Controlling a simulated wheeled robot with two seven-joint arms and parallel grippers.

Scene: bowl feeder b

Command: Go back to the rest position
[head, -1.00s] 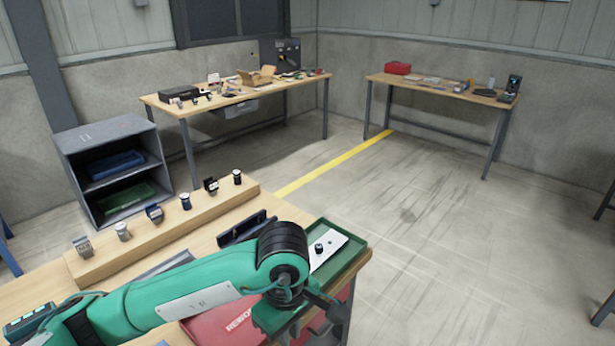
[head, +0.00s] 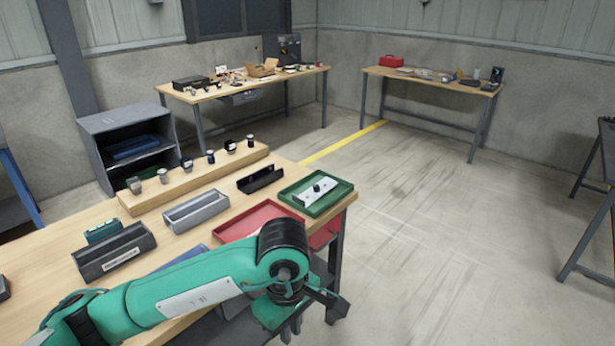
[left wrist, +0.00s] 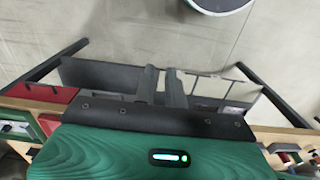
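My left arm reaches in from the lower left of the head view. My left gripper (head: 291,328) hangs low at the front of the wooden workbench (head: 90,210), by its right leg. In the left wrist view the gripper's two fingers (left wrist: 162,74) are close together with a narrow empty gap between them. They hold nothing. Floor and metal framework show beyond the fingers. My right gripper is not in view.
The bench carries a green tray (head: 345,202) with a white plate, a red tray (head: 232,229), a grey bin (head: 197,214) and a dark box (head: 114,254). Several small parts stand on a wooden ledge (head: 140,203). A grey shelf (head: 95,125) stands behind.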

